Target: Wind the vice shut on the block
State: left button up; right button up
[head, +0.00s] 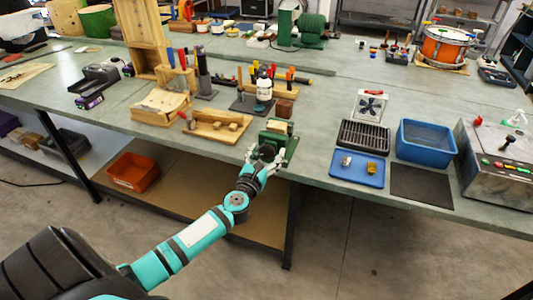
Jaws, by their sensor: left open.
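The green vice (291,146) stands at the front edge of the bench, near the middle of the view. A light wooden block (278,127) sits at the top of the vice, between its jaws as far as I can tell. My left gripper (264,151) is open at the front of the vice, close to its near side. The vice's handle is hidden behind my gripper or too small to make out, so I cannot tell whether my fingers touch it. My right gripper is not in view.
Left of the vice lies a wooden board (205,127) with small pieces. To the right are a blue tray (341,175), a black slotted rack (363,137) and a blue bin (427,143). An orange bin (134,172) rests on the lower shelf.

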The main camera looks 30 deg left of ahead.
pick_arm(q)
jog(key=c, duration=1.2)
